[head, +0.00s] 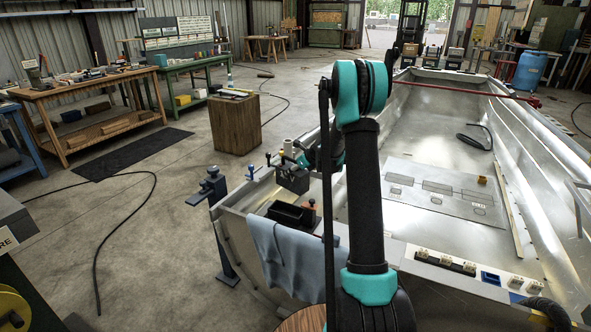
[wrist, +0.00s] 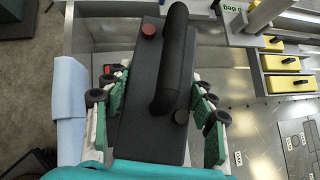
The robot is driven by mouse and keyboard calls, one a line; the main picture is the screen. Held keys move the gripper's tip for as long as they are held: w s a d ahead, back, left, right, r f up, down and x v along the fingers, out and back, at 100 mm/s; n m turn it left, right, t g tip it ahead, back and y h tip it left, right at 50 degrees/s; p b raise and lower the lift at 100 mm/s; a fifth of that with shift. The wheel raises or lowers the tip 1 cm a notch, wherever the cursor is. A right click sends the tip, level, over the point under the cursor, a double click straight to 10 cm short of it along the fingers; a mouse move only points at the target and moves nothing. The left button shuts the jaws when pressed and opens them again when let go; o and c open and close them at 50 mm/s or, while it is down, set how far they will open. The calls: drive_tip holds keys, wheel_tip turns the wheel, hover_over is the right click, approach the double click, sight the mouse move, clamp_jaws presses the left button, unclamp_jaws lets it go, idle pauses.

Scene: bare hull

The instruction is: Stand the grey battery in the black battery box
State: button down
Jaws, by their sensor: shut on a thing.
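The grey battery (head: 293,178) is in my gripper (head: 306,162), held up near the hull's left end. In the wrist view the battery (wrist: 150,95) fills the middle, with a red cap, a dark cap and a thick black handle across its top. The fingers of my gripper (wrist: 158,112) are closed on its two sides. The black battery box (head: 286,212) is open-topped and sits on the hull just below the battery in the head view. In the wrist view I cannot make out the box clearly; the battery hides much of what lies beneath.
A blue cloth (head: 283,255) hangs over the hull edge near the box; it also shows in the wrist view (wrist: 71,120). A small brown block (head: 309,212) stands right of the box. A flat panel (head: 440,190) lies in the hull. Yellow blocks (wrist: 285,63) stand at right.

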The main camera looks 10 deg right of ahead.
drive_tip(key=w+f+n, duration=0.1)
drive_tip(key=w+f, duration=0.1)
drive_tip(key=f, duration=0.1)
drive_tip(key=w+a+f+n+g+y, duration=0.1)
drive_tip(key=w+f, duration=0.1)
drive_tip(key=f, duration=0.1)
drive_tip(key=w+f, duration=0.2)
drive_tip(key=f, duration=0.1)
drive_tip(key=shift+w+a+f+n, duration=0.25)
drive_tip(key=shift+a+n, duration=0.05)
drive_tip(key=shift+n, duration=0.1)
drive_tip(key=shift+w+a+f+g+y, duration=0.1)
drive_tip(key=shift+w+f+g+y, duration=0.25)
drive_tip(key=shift+f, duration=0.25)
drive_tip(key=shift+s, duration=0.1)
drive_tip(key=shift+f, duration=0.15)
drive_tip(key=shift+f, duration=2.7)
drive_tip(key=shift+f, duration=2.85)
drive_tip(key=shift+r, duration=0.3)
